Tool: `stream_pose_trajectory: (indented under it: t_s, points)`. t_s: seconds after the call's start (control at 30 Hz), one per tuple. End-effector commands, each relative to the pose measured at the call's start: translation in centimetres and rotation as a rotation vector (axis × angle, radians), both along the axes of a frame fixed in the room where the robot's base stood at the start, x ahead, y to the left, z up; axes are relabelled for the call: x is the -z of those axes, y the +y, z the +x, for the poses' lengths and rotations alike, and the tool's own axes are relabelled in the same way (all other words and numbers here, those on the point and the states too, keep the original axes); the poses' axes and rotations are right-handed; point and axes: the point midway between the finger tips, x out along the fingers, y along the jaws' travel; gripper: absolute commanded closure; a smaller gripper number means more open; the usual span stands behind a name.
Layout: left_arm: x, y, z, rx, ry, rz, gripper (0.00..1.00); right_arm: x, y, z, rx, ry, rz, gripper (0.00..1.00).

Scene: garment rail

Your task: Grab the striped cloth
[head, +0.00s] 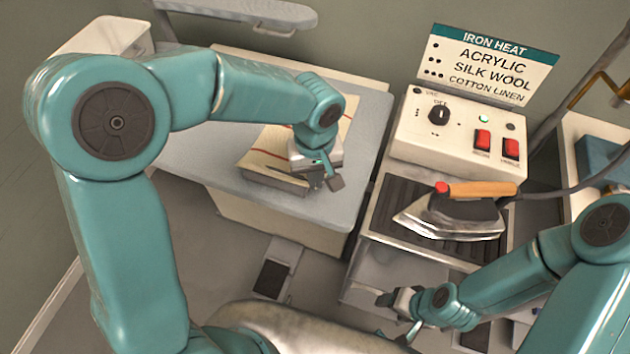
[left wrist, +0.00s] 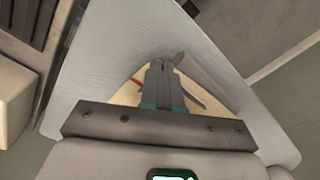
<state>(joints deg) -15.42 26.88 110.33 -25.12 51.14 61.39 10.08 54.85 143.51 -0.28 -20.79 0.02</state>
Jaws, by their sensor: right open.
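The striped cloth (head: 262,151) is beige with thin red stripes. It lies folded on the grey board, partly hidden under my left arm. In the left wrist view a beige part with a red stripe (left wrist: 137,83) shows beside the fingers. My left gripper (head: 327,182) points down at the cloth's near right corner. Its fingers (left wrist: 164,66) look close together in the left wrist view; whether cloth is between them is not clear. My right gripper (head: 392,302) is open and empty, low at the front, away from the cloth.
The grey board (head: 195,150) has bare room left of the cloth. To the right, an iron (head: 455,218) with an orange handle rests on a dark ribbed plate (head: 400,195). Behind it stand a control box (head: 455,135) with red switches and an iron heat sign (head: 487,65).

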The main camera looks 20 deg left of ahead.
Motion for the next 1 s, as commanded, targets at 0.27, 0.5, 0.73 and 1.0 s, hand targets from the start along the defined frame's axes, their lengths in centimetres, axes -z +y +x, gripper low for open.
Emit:
stream_pose_trajectory:
  t_s: [0.27, 0.5, 0.73, 1.0]
  points:
    - [-3.3, 0.0, 0.1, 0.000, -0.003, -0.002, 1.00, -2.5, 0.0, 0.0, 0.000, 0.000, 0.000, 0.40]
    - [-8.7, 0.0, 0.0, 0.000, -0.002, -0.001, 1.00, -6.4, 0.0, 0.0, 0.000, 0.000, 0.000, 0.40]
    - [-12.1, 0.0, 0.0, 0.000, 0.000, 0.000, 1.00, -8.7, 0.0, 0.0, 0.000, 0.000, 0.000, 0.40]
    - [-12.0, 0.0, 0.0, 0.000, 0.000, 0.000, 1.00, -8.5, 0.0, 0.0, 0.000, 0.000, 0.000, 0.40]
